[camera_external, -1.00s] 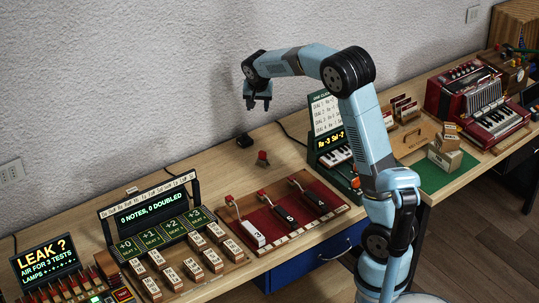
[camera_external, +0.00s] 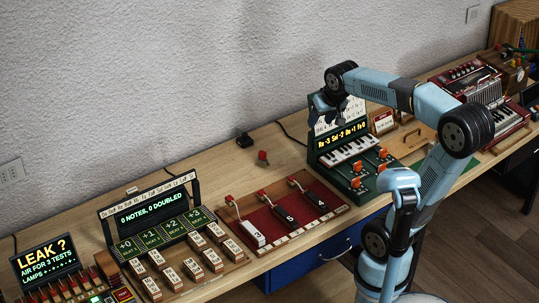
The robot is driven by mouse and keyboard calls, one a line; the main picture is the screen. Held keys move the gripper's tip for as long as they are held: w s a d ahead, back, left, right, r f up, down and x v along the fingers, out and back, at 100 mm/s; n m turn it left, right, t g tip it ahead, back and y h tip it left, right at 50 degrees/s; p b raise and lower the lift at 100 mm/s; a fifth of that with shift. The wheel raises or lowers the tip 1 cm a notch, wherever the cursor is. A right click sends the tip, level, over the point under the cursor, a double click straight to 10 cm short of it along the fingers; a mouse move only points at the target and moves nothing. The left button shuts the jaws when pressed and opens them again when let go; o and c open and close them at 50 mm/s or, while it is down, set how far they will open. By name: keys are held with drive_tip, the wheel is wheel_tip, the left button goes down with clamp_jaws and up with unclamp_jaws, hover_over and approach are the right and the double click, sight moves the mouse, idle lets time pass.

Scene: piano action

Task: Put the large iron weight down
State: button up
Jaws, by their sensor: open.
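My gripper (camera_external: 328,112) is open, with nothing visible between its fingers. It hangs in front of the white card at the top of the green keyboard console (camera_external: 350,150). I cannot pick out a large iron weight for certain. A small black block (camera_external: 244,140) and a small red-topped piece (camera_external: 262,158) stand apart on the bare wood near the wall; I cannot tell what either is. My arm covers much of the green mat area at the right.
A red tray with three levers (camera_external: 285,215) stands mid-bench. Left of it is a note board (camera_external: 150,215) with several labelled blocks, then a "LEAK ?" panel (camera_external: 45,258). A red accordion (camera_external: 470,85) stands at the far right. Bare wood lies behind the red tray.

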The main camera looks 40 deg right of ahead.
drive_tip(key=s+f+n, duration=0.2)
drive_tip(key=s, duration=1)
drive_tip(key=shift+a+f+t, duration=0.3)
drive_tip(key=shift+a, duration=0.15)
